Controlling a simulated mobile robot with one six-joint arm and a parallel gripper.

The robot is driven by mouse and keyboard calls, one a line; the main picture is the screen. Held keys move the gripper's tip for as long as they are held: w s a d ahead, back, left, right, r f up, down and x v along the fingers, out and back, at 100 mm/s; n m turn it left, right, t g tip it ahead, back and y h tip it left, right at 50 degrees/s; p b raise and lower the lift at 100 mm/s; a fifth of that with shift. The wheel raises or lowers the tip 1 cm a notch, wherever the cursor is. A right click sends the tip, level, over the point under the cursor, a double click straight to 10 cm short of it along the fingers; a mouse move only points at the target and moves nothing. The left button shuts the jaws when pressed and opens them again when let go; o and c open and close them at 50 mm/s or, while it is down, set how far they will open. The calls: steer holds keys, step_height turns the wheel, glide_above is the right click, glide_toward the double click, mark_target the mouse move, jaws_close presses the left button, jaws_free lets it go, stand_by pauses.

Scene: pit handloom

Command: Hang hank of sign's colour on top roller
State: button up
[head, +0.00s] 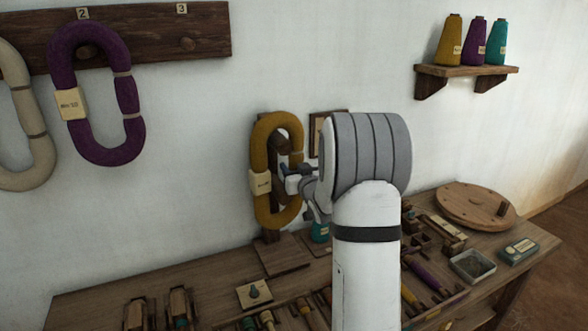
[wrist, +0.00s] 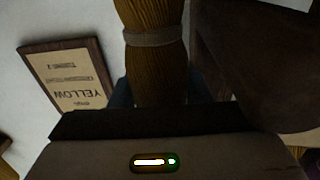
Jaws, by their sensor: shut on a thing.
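A mustard-yellow hank (head: 262,205) with a pale tag hangs upright as a long loop in front of a wooden stand (head: 285,262) on the bench. A dark roller (head: 279,141) shows inside the loop's upper part; whether the hank rests on it I cannot tell. My gripper (head: 297,183) is shut on the hank's right strand. In the wrist view the yellow strand (wrist: 152,65), with a pale tie, passes between my fingers. The framed sign (wrist: 68,75) reads "YELLOW", upside down there; in the head view its frame (head: 318,128) is mostly behind my arm.
A purple hank (head: 107,148) and a cream hank (head: 30,125) hang from the wall board (head: 140,45); peg 3 holds none. A shelf (head: 466,71) holds three cones. The bench carries a round wooden disc (head: 475,205), a metal tin (head: 472,266) and several small tools.

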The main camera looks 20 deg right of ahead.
steer(key=shift+a+f, duration=0.15)
steer(key=shift+f, duration=0.8)
steer(key=o, duration=1.1)
steer(key=shift+o, duration=0.2)
steer(key=shift+s+f, duration=0.2)
steer(key=shift+s, duration=0.35)
steer(key=s+a+r+g+p, duration=0.3)
steer(key=s+a+g+p, duration=0.1)
steer(key=s, duration=0.8)
steer(key=s+a+r+g+p, duration=0.3)
steer(key=s+a+g, duration=0.3)
steer(key=s+a, duration=0.3)
steer(key=s+a+r+g+y+p, duration=0.1)
steer(key=s+a+r+g+p, duration=0.2)
steer(key=s, duration=1.3)
steer(key=a+g+p, duration=0.2)
steer(key=a, duration=0.1)
steer(key=shift+a+n+g, duration=0.15)
steer(key=shift+n+g, duration=0.15)
